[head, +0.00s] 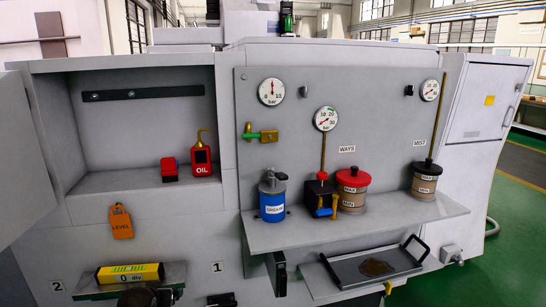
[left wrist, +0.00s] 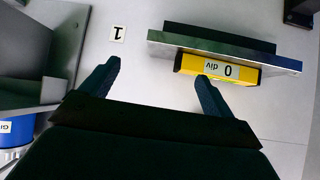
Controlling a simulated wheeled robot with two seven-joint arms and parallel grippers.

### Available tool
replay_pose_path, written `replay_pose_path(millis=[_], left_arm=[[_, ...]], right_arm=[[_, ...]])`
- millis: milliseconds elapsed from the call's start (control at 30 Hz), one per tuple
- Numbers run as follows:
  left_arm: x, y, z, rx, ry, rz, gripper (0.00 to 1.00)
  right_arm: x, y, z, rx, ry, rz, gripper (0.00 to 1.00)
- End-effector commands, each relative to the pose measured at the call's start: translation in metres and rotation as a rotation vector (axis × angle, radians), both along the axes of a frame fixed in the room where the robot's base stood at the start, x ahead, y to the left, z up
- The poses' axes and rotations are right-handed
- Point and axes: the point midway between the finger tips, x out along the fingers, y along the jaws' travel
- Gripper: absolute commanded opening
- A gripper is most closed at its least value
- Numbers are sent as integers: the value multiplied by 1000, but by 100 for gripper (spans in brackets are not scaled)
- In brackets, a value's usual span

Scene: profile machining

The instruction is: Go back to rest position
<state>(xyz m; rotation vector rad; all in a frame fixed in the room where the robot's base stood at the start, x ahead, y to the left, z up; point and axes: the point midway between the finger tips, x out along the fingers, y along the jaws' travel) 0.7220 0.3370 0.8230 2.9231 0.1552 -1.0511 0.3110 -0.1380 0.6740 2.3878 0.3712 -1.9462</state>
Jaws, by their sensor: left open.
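My left gripper (left wrist: 158,72) is open in the left wrist view, its two dark fingers spread with nothing between them. It faces the pale machine front, which shows upside down there. The yellow level (left wrist: 218,70) marked "0 div" lies on its small shelf, beyond the tip of the right-hand finger and apart from the jaws. The level also shows in the head view (head: 130,273) at the lower left. Dark parts at the bottom edge of the head view are cut off, and I cannot tell what they are. My right gripper is in neither view.
A shelf (head: 300,235) juts out at the right, holding a blue grease pot (head: 272,200) and red-lidded (head: 352,192) and black-lidded (head: 425,180) jars. A drip tray (head: 345,272) sits below. An open panel (head: 25,160) stands at left. A red oil can (head: 201,160) stands in the recess.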

Motion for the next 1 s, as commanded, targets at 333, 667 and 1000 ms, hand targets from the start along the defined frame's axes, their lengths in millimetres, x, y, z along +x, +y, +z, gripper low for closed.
replay_pose_path(millis=[333,667,1000], left_arm=[[-170,-114,-51,9,335,-194,88],[-295,-180,-89,-35,469,-316,88],[-395,-197,-141,-76,644,-345,88]], right_arm=[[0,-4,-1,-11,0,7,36],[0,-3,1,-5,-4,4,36],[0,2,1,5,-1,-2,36]])
